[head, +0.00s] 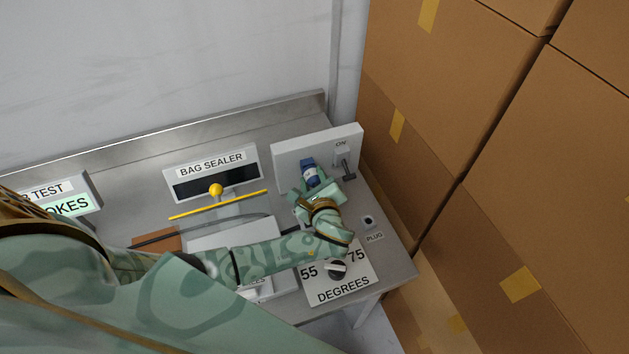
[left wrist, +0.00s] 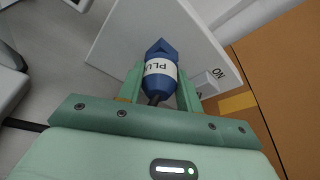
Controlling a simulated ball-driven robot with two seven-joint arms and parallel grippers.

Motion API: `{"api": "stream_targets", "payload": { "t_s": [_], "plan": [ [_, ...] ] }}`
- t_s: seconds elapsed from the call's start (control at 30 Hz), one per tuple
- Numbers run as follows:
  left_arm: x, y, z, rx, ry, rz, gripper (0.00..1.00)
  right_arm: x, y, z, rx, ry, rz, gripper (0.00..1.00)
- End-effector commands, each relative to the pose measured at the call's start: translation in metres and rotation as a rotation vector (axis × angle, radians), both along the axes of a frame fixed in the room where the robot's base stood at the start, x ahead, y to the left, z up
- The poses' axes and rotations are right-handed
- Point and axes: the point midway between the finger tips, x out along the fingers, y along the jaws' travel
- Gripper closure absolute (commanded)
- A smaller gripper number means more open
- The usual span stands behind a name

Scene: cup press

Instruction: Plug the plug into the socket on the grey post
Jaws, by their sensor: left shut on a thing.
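The blue plug (head: 310,175) with a white band stands in front of a light grey upright block (head: 290,155). My left gripper (head: 316,185) is shut on the plug. In the left wrist view the plug (left wrist: 160,70) sits between the two fingers of my left gripper (left wrist: 160,88), its blue nose facing the block's face (left wrist: 125,50). I cannot tell whether the nose touches the block or enters it. No socket opening shows; it may be hidden behind the plug. My right gripper is not in view.
A lever switch (head: 347,169) marked ON is on the block, right of the plug. A small round fitting (head: 368,221) labelled PLUG, a DEGREES dial (head: 337,268) and a bag sealer (head: 213,172) with a yellow bar are nearby. Cardboard boxes (head: 480,130) stand close on the right.

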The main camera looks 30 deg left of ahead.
Motion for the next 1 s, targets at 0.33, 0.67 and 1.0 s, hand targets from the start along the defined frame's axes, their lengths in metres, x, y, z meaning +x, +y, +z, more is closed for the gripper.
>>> {"api": "stream_targets", "payload": {
  "t_s": [0.33, 0.67, 1.0],
  "plan": [
    [0.006, 0.007, 0.0, 0.001, 0.0, 0.0, 0.92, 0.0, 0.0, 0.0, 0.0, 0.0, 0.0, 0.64],
    [0.005, 0.006, 0.0, 0.0, 0.0, 0.0, 0.4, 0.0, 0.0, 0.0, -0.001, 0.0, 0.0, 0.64],
    [-0.03, -0.024, 0.012, -0.006, 0.002, -0.001, 0.4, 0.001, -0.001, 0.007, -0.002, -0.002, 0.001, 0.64]
  ]
}}
